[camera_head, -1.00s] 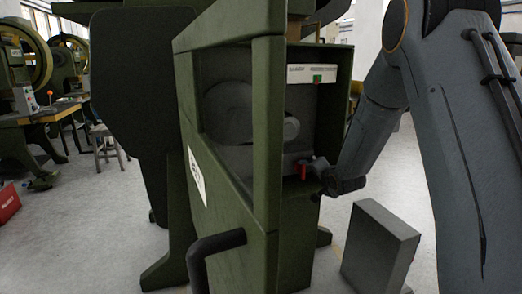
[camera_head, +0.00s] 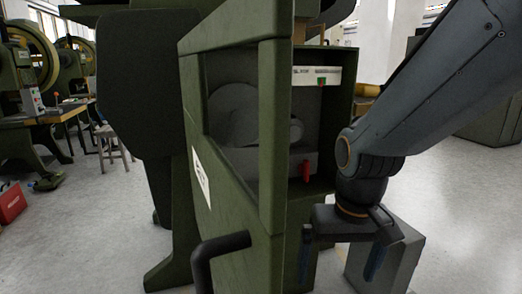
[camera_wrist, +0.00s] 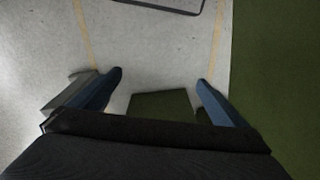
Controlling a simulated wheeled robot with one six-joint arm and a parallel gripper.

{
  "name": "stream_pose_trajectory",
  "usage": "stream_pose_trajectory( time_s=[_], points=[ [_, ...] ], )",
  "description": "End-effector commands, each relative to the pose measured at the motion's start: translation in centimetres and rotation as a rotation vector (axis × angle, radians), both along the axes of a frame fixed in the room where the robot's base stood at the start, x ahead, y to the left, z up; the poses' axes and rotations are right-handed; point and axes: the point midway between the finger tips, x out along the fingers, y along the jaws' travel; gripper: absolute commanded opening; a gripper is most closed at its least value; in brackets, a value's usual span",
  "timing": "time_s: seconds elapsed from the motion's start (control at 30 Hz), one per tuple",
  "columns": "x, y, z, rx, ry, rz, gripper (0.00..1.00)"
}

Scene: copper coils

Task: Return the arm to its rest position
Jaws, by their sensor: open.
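My gripper (camera_head: 340,262) hangs pointing down in front of the green machine cabinet (camera_head: 273,140), at its right side in the head view. Its two fingers are spread apart with nothing between them. In the wrist view my gripper (camera_wrist: 161,88) also shows open, its blue fingertips apart above the grey floor. My arm comes in from the upper right and bends down at the wrist.
The cabinet's open compartment holds a red handle (camera_head: 306,174) and a white label panel (camera_head: 317,76). A grey box (camera_head: 405,262) stands on the floor behind my gripper. A black bar handle (camera_head: 205,262) juts from the cabinet front.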

Motion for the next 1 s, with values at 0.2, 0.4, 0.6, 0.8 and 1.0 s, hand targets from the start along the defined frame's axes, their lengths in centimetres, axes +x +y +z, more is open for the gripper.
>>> stream_pose_trajectory(
  time_s=[0.2, 0.4, 0.6, 0.8, 1.0],
  points=[
    [-4.0, 0.1, 0.9, 0.007, 0.076, 0.071, 0.97],
    [-3.9, -0.6, 2.0, 0.001, 0.076, 0.049, 0.97],
    [-4.0, -1.5, 3.5, -0.008, 0.078, 0.025, 0.97],
    [-4.3, -3.0, 5.6, -0.017, 0.080, -0.010, 0.97],
    [-4.5, -4.2, 6.7, -0.023, 0.080, -0.035, 0.97]
  ],
)
